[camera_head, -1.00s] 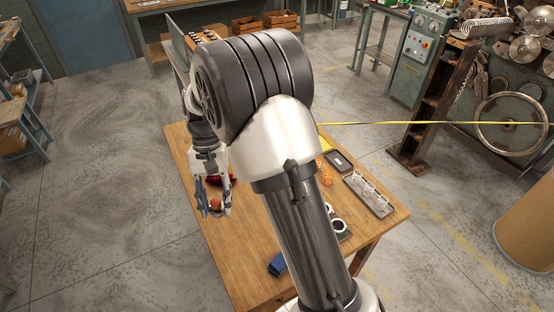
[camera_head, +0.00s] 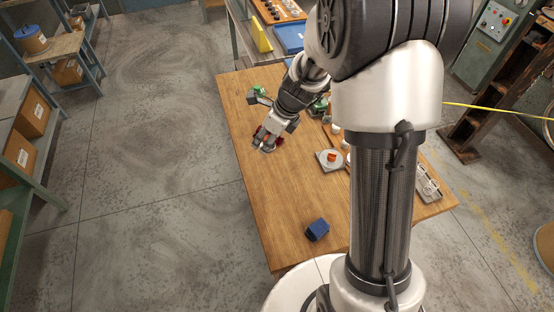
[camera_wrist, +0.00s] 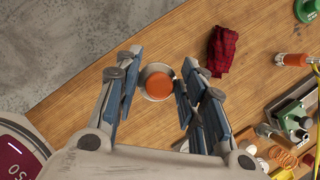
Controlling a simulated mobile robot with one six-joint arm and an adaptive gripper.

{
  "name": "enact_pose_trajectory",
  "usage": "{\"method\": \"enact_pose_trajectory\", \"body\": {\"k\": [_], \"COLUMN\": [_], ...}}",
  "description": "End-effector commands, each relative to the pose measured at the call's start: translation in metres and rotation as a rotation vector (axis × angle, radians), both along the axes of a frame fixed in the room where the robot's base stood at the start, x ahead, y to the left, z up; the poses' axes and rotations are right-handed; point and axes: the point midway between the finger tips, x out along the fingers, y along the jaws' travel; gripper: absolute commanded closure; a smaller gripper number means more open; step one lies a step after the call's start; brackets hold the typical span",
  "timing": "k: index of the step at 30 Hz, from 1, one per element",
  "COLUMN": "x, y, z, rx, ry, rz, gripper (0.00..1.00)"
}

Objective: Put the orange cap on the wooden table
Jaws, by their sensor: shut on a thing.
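The orange cap (camera_wrist: 158,85) shows in the wrist view between the two fingers of my gripper (camera_wrist: 156,87), with a grey round rim around it. My gripper is shut on it. I cannot tell whether the grey rim is part of the cap or how far it is above the table. In the head view my gripper (camera_head: 268,142) is low over the left part of the wooden table (camera_head: 275,190), and the cap is hidden there.
A red checked cloth (camera_wrist: 222,50) lies close by. A blue block (camera_head: 317,230) lies near the table's front. An orange piece (camera_head: 332,157) sits on a pale plate right of my gripper. A coiled spring (camera_wrist: 282,156) and metal parts lie further right. The table's front left is bare.

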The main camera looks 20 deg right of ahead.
Motion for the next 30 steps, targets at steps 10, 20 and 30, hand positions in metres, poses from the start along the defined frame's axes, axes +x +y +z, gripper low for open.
{"method": "enact_pose_trajectory", "body": {"k": [10, 20, 30], "x": [0.000, 0.000, 0.001], "y": [0.000, 0.000, 0.000], "z": [-0.088, -0.115, -0.139], "rx": [0.000, -0.001, -0.001], "ry": [0.000, -0.001, -0.002], "rz": [0.001, 0.003, 0.003], "gripper": [0.91, 0.91, 0.91]}}
